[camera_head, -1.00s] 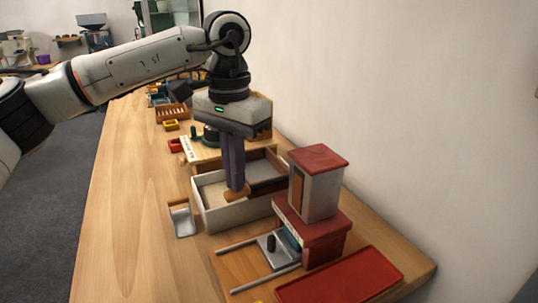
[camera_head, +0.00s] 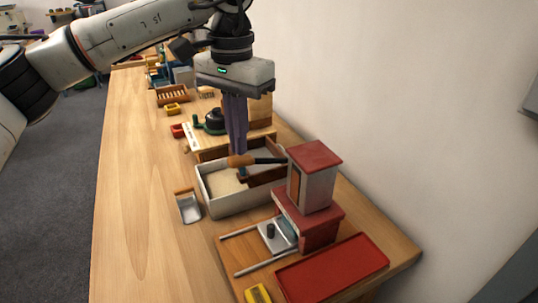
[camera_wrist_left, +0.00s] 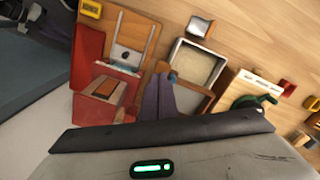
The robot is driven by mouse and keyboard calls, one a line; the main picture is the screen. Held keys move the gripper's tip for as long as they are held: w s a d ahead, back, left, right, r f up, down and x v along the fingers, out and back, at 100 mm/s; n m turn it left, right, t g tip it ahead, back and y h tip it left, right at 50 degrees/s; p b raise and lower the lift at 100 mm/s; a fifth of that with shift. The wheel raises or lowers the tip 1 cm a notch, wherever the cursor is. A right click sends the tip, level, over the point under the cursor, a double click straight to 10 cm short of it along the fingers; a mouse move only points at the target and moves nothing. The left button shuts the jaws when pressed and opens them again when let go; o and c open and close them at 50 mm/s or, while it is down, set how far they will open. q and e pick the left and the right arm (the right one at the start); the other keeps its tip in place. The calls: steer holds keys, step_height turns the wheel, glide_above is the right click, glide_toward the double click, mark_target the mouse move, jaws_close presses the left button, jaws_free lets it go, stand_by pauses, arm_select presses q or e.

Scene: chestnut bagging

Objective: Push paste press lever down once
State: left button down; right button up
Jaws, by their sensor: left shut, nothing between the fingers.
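The paste press (camera_head: 316,180) is a grey and red tower on a red base with a drawer-like metal slide in front. Its dark lever with an orange-brown wooden handle (camera_head: 240,160) sticks out leftward, roughly level, over a pale open box. My left gripper (camera_head: 238,150) is shut and empty, pointing down with its fingertips right at the top of the handle; I cannot tell whether they touch. In the left wrist view the shut fingers (camera_wrist_left: 166,95) are beside the press (camera_wrist_left: 105,88), and the handle is mostly hidden behind them. My right gripper is not in view.
The pale box (camera_head: 237,205) with light contents stands below the handle. A small metal scoop (camera_head: 188,208) lies to its left. A red tray (camera_head: 335,268) and a yellow block (camera_head: 258,294) are in front. The wall is close on the right; the table's left side is clear.

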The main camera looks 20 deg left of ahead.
arm_select(q)
steer(key=shift+r, duration=0.15)
step_height(320, 180, up, 5)
steer(key=p, duration=0.4)
steer(key=shift+p, duration=0.4)
